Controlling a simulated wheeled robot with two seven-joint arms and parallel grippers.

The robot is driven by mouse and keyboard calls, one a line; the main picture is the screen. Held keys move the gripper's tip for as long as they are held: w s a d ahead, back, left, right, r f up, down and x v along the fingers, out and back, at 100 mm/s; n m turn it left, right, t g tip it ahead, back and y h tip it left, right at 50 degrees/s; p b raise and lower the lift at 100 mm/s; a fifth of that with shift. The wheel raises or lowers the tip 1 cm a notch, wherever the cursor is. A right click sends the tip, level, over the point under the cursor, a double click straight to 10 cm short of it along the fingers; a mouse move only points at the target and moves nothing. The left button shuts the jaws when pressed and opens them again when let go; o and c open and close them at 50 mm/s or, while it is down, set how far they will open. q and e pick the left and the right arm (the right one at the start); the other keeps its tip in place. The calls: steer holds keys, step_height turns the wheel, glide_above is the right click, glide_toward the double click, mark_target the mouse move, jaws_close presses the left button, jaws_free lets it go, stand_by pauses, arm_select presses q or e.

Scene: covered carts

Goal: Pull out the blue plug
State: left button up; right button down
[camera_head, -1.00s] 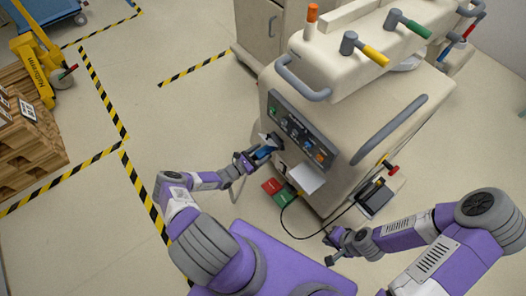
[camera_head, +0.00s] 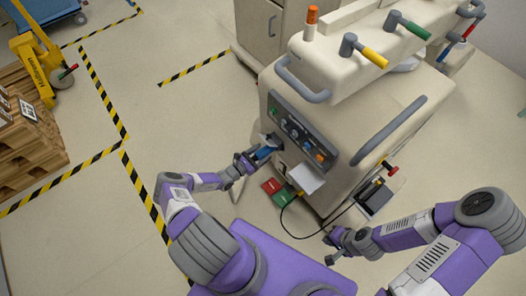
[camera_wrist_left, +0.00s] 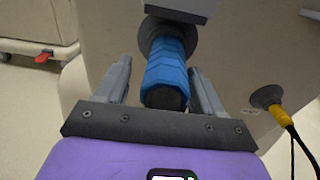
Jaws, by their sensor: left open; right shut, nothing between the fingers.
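The blue plug (camera_wrist_left: 166,72) is a ribbed cylinder seated in a dark round socket on the beige cart (camera_head: 330,130). In the head view the plug (camera_head: 264,152) shows partly, by my left gripper. My left gripper (camera_wrist_left: 163,85) is open, with one finger on each side of the plug. I cannot tell whether the fingers touch it. The left gripper (camera_head: 257,155) is low on the cart's front left in the head view. My right gripper (camera_head: 333,247) is shut and empty, in front of the cart's lower right side.
A yellow plug (camera_wrist_left: 270,105) with a black cable sits in a socket right of the blue plug. Red and green pieces (camera_head: 277,191) lie by the cart's foot. A pallet stack (camera_head: 30,135) and a yellow pallet jack (camera_head: 35,70) stand far left. Floor between is free.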

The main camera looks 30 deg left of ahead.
arm_select(q)
steer(key=shift+h, duration=0.4)
steer(key=d, duration=0.1)
steer(key=w+d+r, duration=0.1)
steer(key=d, duration=0.1)
steer(key=shift+w+d+r, duration=0.15)
steer(key=shift+w+d, duration=0.15)
jaws_close()
steer(key=shift+s+a, duration=0.1)
steer(key=p, duration=0.2)
glide_toward(276, 149)
steer(key=shift+w+f, duration=0.3)
steer(key=shift+w, duration=0.15)
steer(key=shift+a, duration=0.15)
stand_by(0.3)
